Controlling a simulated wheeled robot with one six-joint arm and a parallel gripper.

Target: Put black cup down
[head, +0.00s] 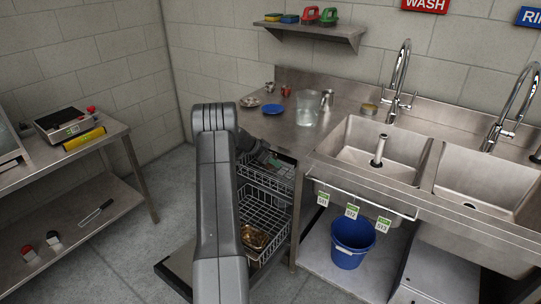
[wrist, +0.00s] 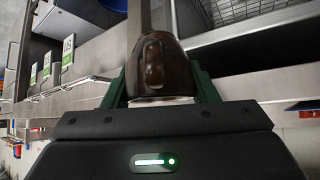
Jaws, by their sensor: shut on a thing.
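A dark brown, nearly black cup (wrist: 153,62) is between the green fingers of my gripper (wrist: 158,82) in the wrist view. My gripper is shut on it. The cup's handle faces the wrist camera, and a pale rim or base edge shows at its lower end near the gripper body. In the head view my arm reaches toward the wire racks beside the counter. It hides most of the gripper, and I cannot make out the cup there.
Sinks (head: 380,146) lie to the right, with a blue bucket (head: 350,258) beneath.

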